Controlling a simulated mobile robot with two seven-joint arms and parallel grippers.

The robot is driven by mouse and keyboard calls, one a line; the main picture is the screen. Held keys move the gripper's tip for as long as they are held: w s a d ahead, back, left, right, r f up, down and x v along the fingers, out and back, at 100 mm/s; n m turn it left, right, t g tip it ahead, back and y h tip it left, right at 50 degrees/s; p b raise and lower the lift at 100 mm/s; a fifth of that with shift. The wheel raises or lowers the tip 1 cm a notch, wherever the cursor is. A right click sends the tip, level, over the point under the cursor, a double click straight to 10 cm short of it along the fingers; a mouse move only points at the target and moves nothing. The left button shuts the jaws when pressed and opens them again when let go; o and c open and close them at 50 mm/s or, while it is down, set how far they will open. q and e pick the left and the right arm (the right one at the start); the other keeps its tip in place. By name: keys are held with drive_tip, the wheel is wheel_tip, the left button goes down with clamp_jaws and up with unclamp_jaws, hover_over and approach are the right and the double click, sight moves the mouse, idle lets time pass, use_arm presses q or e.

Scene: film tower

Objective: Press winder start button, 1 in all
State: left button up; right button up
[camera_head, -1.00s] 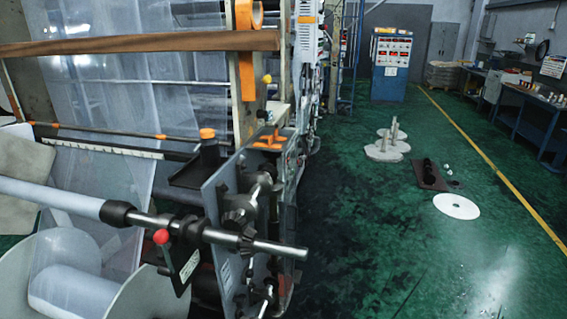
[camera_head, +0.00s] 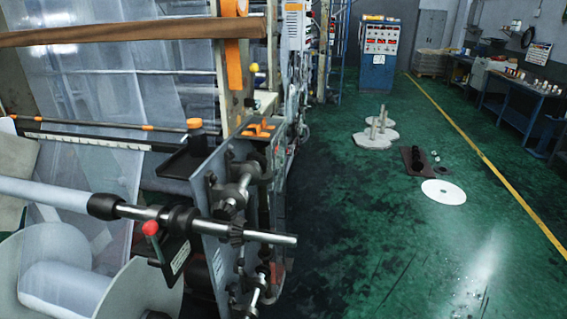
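The winder (camera_head: 225,185) fills the left of the head view, with a steel shaft (camera_head: 262,237) sticking out to the right and clear film on its rollers. A red round knob or button (camera_head: 150,228) sits just below the shaft on a dark bracket. A yellow knob (camera_head: 254,68) stands on the frame higher up. I cannot tell which of these, if any, is the start button. Neither of my grippers is in view.
A blue control cabinet (camera_head: 380,58) stands at the back. Grey stepped discs with posts (camera_head: 376,137), a dark plate (camera_head: 417,160) and a white disc (camera_head: 443,192) lie on the green floor. A blue workbench (camera_head: 530,100) lines the right. The floor at front right is clear.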

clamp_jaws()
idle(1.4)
